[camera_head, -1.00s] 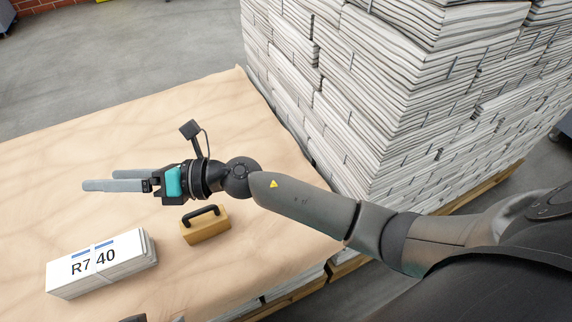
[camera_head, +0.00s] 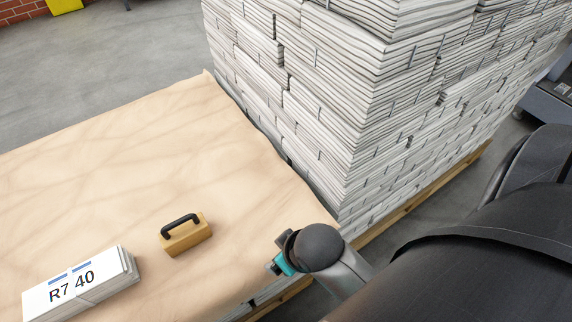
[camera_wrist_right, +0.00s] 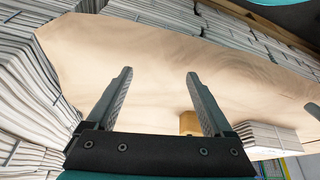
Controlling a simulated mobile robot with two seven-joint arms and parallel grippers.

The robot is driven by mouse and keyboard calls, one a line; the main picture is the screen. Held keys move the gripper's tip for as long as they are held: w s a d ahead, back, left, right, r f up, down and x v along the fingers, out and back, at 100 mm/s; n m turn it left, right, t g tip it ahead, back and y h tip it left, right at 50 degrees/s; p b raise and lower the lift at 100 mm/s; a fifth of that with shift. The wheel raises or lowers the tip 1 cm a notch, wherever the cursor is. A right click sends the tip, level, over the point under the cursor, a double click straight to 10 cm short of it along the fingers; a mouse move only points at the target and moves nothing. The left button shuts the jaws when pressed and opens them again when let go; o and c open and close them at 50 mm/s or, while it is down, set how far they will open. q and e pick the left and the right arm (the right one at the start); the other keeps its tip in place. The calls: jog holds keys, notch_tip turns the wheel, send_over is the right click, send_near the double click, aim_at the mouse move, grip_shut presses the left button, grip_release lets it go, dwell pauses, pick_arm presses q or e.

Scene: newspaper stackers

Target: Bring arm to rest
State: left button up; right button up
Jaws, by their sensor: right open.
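My right arm comes in from the right in the head view, folded back near the table's lower right edge. Its fingers are hidden there, and only the wrist and a bit of teal show. In the right wrist view my right gripper (camera_wrist_right: 160,88) is open, with nothing between its fingers. Beyond the fingers lies the tan covered table top (camera_head: 130,160). My left gripper is not in view.
A yellow block with a black handle (camera_head: 188,240) stands on the table. Left of it lies a white bundle labelled R7 40 (camera_head: 75,285). A tall newspaper stack (camera_head: 340,120) on a wooden pallet (camera_head: 430,195) stands behind and to the right. Grey floor (camera_head: 90,80) is clear beyond.

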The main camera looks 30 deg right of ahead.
jog(key=shift+s+f, duration=0.1)
jog(key=shift+s, duration=0.35)
